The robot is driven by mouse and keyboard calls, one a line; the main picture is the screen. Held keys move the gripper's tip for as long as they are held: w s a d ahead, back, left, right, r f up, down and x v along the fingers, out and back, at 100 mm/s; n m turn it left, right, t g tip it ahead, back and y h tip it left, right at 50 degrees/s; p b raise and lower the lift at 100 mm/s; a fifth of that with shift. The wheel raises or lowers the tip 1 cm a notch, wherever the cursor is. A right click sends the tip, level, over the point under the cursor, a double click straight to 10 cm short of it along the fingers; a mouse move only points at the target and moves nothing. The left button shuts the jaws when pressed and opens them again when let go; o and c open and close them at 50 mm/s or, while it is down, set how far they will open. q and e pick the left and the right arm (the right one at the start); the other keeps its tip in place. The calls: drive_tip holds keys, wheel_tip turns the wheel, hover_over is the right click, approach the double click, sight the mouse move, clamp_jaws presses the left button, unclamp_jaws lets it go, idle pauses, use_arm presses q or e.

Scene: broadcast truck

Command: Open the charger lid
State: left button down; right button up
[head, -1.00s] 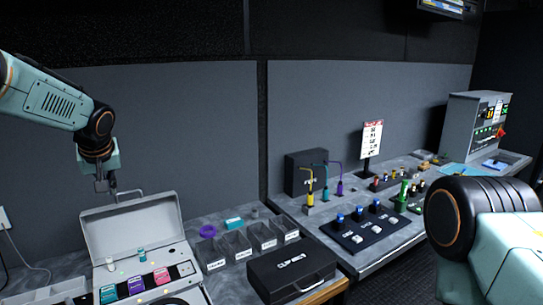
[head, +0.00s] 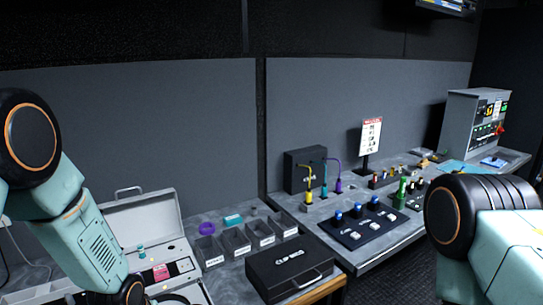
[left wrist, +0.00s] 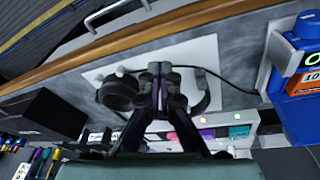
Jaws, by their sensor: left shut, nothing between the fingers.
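The charger is a light grey case on the left of the desk in the head view, with its lid (head: 155,228) raised and leaning back and a handle on its top edge. Inside it are a pink pack (head: 161,272) and a small teal-topped item (head: 141,251); my left arm hides part of the case. In the left wrist view my left gripper (left wrist: 160,70) is shut and empty, over a white mat (left wrist: 195,52) with a black headset (left wrist: 120,92). A row of charger slots with lit dots (left wrist: 205,133) lies below it. My right gripper is out of view.
A black case (head: 290,268) lies right of the charger, with open grey bins (head: 237,240) behind it. A purple ring (head: 207,228) lies near the bins. A blue device (left wrist: 298,85) is at the right of the left wrist view.

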use_arm(q)
drive_tip(key=s+d+f+m+g, duration=0.1)
drive_tip(key=s+f, duration=0.2)
drive_tip(key=s, duration=1.2)
drive_tip(key=s+d+f+m+g, duration=0.15)
drive_tip(key=s+f, duration=0.25)
drive_tip(key=s, duration=1.1)
wheel_tip(320, 180, down, 17)
drive_tip(key=b, duration=1.7)
drive_tip(key=shift+n+b, duration=0.35)
drive_tip(key=c, duration=1.7)
unclamp_jaws()
drive_tip(key=shift+a, duration=0.1)
